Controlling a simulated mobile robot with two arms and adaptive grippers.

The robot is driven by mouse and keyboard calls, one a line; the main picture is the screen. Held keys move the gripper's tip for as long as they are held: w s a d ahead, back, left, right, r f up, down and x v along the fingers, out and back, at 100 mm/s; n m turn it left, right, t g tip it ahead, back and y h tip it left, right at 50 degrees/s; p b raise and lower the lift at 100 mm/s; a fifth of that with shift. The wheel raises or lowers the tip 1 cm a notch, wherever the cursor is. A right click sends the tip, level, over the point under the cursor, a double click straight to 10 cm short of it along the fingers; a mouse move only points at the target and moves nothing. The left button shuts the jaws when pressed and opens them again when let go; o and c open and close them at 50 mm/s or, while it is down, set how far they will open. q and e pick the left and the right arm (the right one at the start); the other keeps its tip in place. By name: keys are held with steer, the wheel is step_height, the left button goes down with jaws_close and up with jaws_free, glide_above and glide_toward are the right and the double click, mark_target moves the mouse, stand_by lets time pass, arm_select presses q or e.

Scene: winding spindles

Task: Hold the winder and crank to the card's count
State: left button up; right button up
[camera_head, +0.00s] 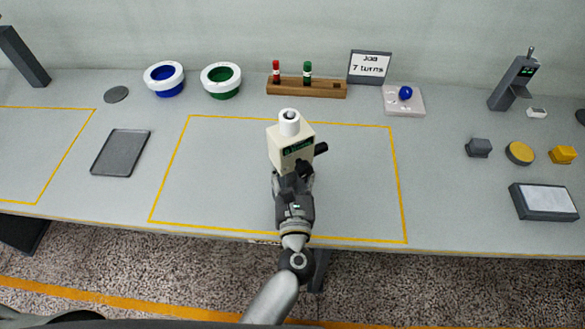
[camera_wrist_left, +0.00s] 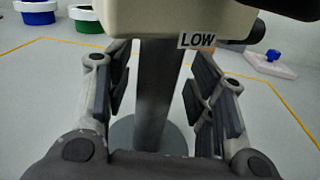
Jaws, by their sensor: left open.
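The winder (camera_head: 290,146) stands in the middle of the yellow-outlined area. It has a cream box body, a white spool on top and a dark crank knob (camera_head: 320,148) on its right. In the left wrist view, a grey post (camera_wrist_left: 157,90) on a round base carries the body, with a "LOW" label at its lower edge. My left gripper (camera_head: 293,180) is open just below the body; in the left wrist view its fingers (camera_wrist_left: 160,85) stand on both sides of the post, with gaps. The card (camera_head: 369,66) reads "JOB 7 turns". My right gripper is not in view.
Behind stand a blue bin (camera_head: 164,78), a green bin (camera_head: 221,80), a wooden rack (camera_head: 306,87) with red and green spools, and a blue ball-topped pad (camera_head: 404,101). A grey tray (camera_head: 120,152) lies left. Blocks and a dark device (camera_head: 514,80) stand right. The outlined area is otherwise clear.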

arm_select(q)
steer(key=shift+w+d+r+n, duration=0.1)
steer(key=shift+d+r+n, duration=0.3)
steer(key=shift+d+r, duration=0.35)
steer(key=shift+m, duration=0.3)
steer(key=s, duration=0.5)
steer(key=s+f, duration=0.1)
steer(key=s, duration=0.1)
steer(key=shift+s+a+f, duration=0.1)
steer(key=shift+s+a, duration=0.05)
steer(key=shift+s, duration=0.25)
steer(key=shift+s+a+f, duration=0.1)
steer(key=shift+s, duration=0.15)
steer(key=shift+s, duration=0.1)
